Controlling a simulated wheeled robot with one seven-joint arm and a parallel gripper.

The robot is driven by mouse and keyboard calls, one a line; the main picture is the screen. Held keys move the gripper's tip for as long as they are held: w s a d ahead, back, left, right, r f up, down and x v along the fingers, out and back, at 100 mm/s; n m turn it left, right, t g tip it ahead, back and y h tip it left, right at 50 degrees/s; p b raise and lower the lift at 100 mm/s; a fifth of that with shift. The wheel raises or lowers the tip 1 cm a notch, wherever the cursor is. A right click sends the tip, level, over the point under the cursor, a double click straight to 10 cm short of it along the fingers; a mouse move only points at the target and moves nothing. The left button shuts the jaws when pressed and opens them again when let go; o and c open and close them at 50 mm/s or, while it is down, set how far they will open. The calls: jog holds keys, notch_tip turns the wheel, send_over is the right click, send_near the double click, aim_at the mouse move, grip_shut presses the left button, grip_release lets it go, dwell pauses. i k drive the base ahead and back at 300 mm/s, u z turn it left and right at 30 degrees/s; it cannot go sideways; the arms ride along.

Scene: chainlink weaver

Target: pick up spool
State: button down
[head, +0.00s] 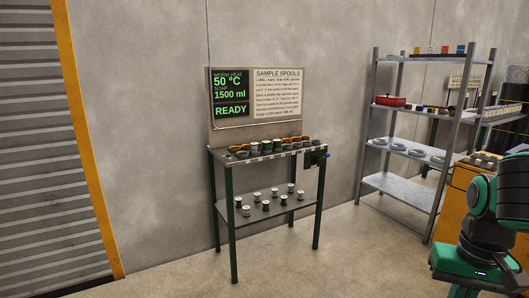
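Several small spools (265,146) stand in a row on the top of a dark green metal stand against the wall. They are orange, dark and green and too small to tell apart well. Several more spools (266,208), pale with dark ends, stand upright and spaced out on the stand's lower shelf. My green and black arm shows at the lower right edge, well apart from the stand. I cannot make out my gripper's fingers in this view.
The stand (217,206) has a "SAMPLE SPOOLS" board (277,95) and a "READY" display (230,93) above it. A grey shelf rack (400,189) with a red pot (390,101) and grey coils stands right. An orange cabinet (455,195) is behind my arm. Floor before the stand is clear.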

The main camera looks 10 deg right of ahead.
aim_at(266, 144)
jog(key=z, duration=0.05)
jog(key=i, duration=3.3)
jog(key=u, duration=0.1)
